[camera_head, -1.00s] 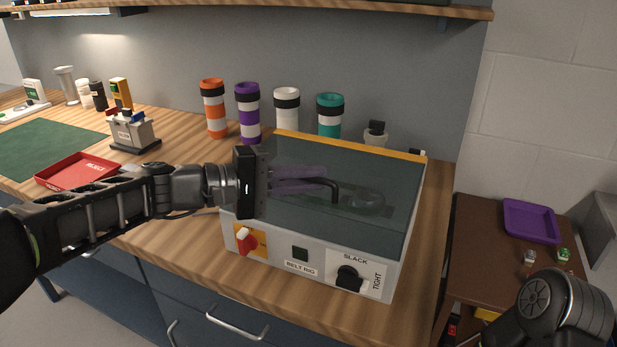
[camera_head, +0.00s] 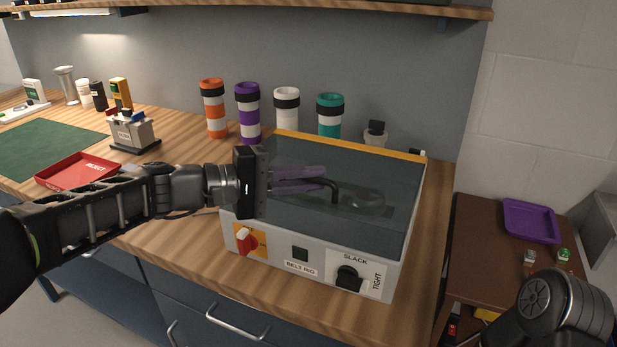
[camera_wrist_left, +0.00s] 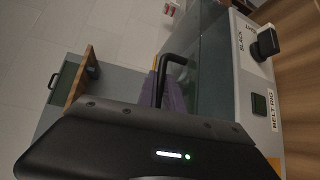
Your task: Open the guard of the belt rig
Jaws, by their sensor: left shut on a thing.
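The belt rig (camera_head: 314,262) is a pale box on the wooden bench, labelled BELT RIG. Its guard (camera_head: 345,226) is a dark see-through cover with a yellow strip (camera_head: 350,144) along the back edge; it lies down over the box. A bent black handle (camera_head: 335,187) stands on the guard. My left gripper (camera_head: 326,183), with purple fingers, reaches in from the left and is shut on this handle. The handle also shows in the left wrist view (camera_wrist_left: 173,62), beside the purple fingers. My right gripper is out of view; only part of my right arm shows at lower right.
Several banded tubes, including a teal one (camera_head: 330,116), stand behind. A red tray (camera_head: 78,171) lies left. A purple tray (camera_head: 531,221) sits on a brown side table.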

